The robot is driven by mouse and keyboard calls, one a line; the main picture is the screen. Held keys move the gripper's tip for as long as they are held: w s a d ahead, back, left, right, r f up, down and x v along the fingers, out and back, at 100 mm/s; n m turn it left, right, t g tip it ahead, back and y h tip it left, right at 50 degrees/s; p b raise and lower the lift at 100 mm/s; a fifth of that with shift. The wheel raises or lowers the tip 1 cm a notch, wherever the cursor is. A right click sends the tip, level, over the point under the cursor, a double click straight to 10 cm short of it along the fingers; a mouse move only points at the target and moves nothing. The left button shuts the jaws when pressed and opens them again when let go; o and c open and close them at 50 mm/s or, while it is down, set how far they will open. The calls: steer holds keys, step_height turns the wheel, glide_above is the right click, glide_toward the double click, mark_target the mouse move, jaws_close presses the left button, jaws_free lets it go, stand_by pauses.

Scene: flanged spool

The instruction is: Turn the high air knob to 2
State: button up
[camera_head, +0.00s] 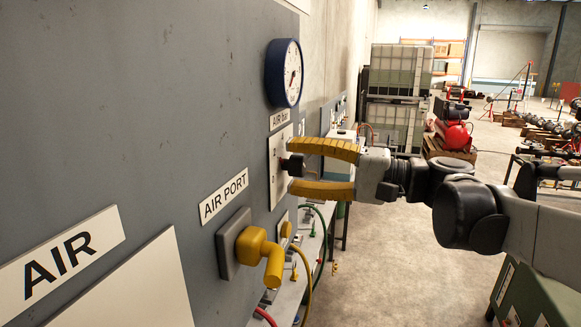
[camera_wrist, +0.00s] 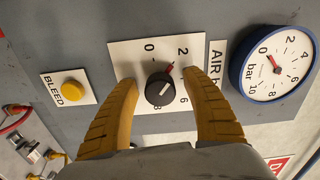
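The black round air knob (camera_wrist: 160,90) sits on a white dial plate (camera_wrist: 125,54) marked with numbers from 0 up to 8. A red mark at its upper right edge points toward the 2. In the head view the knob (camera_head: 294,166) sticks out from the wall panel. My gripper (camera_head: 290,166) is open, with one yellow finger above the knob and one below. In the wrist view my gripper (camera_wrist: 159,78) has a finger on each side of the knob, with gaps visible. The right finger hides part of the scale.
A blue-rimmed pressure gauge (camera_head: 284,73) is mounted above the dial plate, its needle near 0. A yellow bleed button (camera_wrist: 73,91) is beside the plate. A yellow air port fitting (camera_head: 262,252) juts out below. Open floor (camera_head: 395,240) lies to the right.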

steer(key=v, duration=1.2)
steer(key=s+a+f+h+b, duration=0.25)
steer(key=f+b, duration=0.35)
steer(key=f, duration=0.5)
steer(key=s+a+f+g+h+b, duration=0.1)
steer(key=s+f+h+b, duration=0.3)
steer(key=f, duration=0.8)
steer(key=s+a+f+h+b, duration=0.1)
steer(key=f+h+b, duration=0.1)
steer(key=f+b, duration=0.7)
steer(key=s+d+f+n+h+b, duration=0.1)
steer(key=s+d+f+h+b, duration=0.1)
steer(key=f, duration=0.7)
steer(key=s+d+f+n+t+h+b, duration=0.1)
steer(key=s+d+f+h+b, duration=0.1)
steer(key=f+b, duration=0.4)
steer(key=s+d+f+n+h+b, duration=0.1)
steer(key=d+f+h+b, duration=0.3)
steer(key=f, duration=0.9)
steer(key=shift+s+d+t+b, duration=0.4)
steer(key=shift+s+d+b, duration=0.05)
steer(key=shift+d, duration=0.05)
